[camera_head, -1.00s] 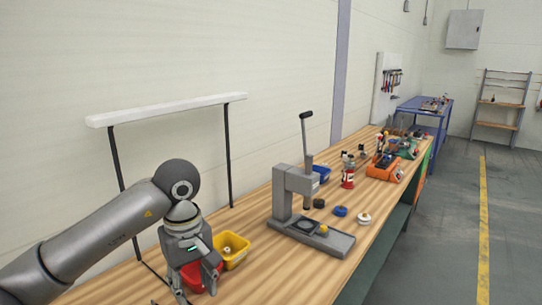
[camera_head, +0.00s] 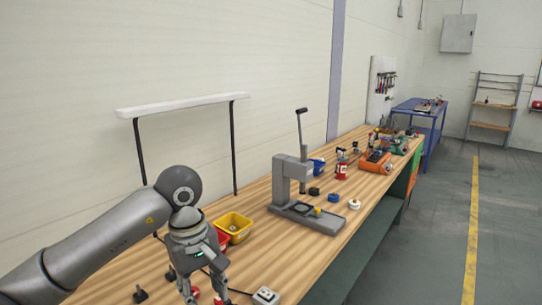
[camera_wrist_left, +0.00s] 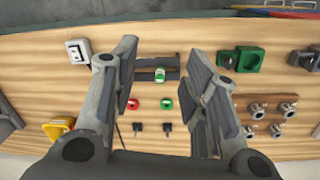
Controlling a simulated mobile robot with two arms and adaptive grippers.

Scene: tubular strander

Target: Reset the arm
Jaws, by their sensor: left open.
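My left gripper (camera_head: 207,288) hangs fingers-down over the near end of the wooden workbench (camera_head: 330,236), with its arm coming in from the left. It is open and nothing shows between its fingers. In the left wrist view my left gripper (camera_wrist_left: 163,78) has its two fingers spread wide over the bench. A dark bracket with a green piece (camera_wrist_left: 159,75) lies beyond the gap between them. My right gripper is not in view.
A yellow bin (camera_head: 235,228) and a partly hidden red bin (camera_head: 222,238) stand close behind the gripper. A grey lever press (camera_head: 290,180) stands further along the bench. A white switch box (camera_head: 266,296) lies right of the fingers. The floor at right is clear.

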